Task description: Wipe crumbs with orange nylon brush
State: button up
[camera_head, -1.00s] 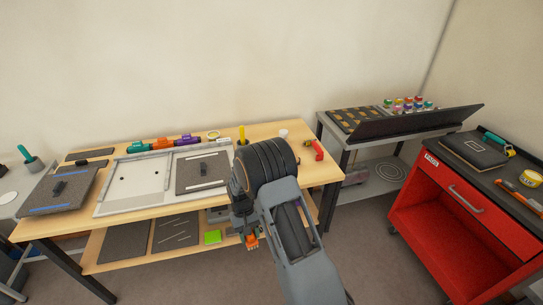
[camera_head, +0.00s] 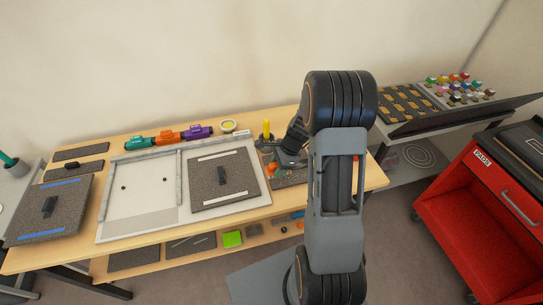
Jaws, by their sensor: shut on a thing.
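My gripper (camera_head: 275,164) is at the right part of the wooden table (camera_head: 120,236), beside the framed tray. It is shut on the orange brush (camera_head: 271,169), of which only a small orange part shows. The brush is over or at the left end of a dark speckled tile (camera_head: 290,179); I cannot tell if it touches it. My arm hides the tile's right side. No crumbs can be made out at this size.
A white framed tray (camera_head: 128,226) holds a dark tile with a handle (camera_head: 222,181). Behind it lie teal, orange and purple tools (camera_head: 168,137) and a tape roll (camera_head: 228,126). A yellow-handled tool (camera_head: 266,129) stands close behind my gripper. A red cart (camera_head: 480,215) is at right.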

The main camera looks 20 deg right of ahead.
jog(key=shift+r, duration=0.1)
jog(key=shift+a, duration=0.2)
jog(key=shift+f+b, duration=1.55)
jog(key=shift+f, duration=0.6)
jog(key=shift+f+b, duration=0.3)
jog(key=shift+f, duration=0.05)
